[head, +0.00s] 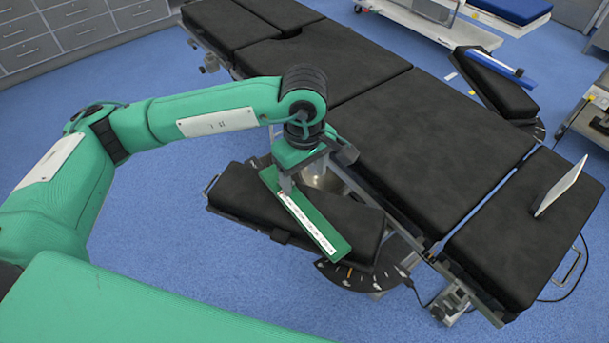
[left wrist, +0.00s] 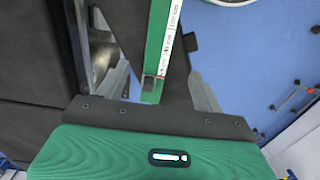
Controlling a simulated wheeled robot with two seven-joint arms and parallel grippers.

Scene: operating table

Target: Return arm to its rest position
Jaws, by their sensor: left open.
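My left arm (head: 205,112) reaches in from the left. Its gripper (head: 302,176) points down over the near black arm board (head: 240,196) of the operating table. A long green box (head: 335,238) with a white label strip along it lies on that board. In the left wrist view the gripper (left wrist: 160,88) has its two fingers spread wide, with the green box (left wrist: 158,45) showing between them. I cannot tell whether the fingers touch the box. My right gripper is in neither view.
A black-padded operating table (head: 420,130) stands just beyond the gripper. A shiny metal part (head: 326,180) sits between board and table. A thin white panel (head: 560,187) stands on the right-hand pad. Grey drawers (head: 65,38) line the back left. Blue floor (head: 150,230) is clear left of the board.

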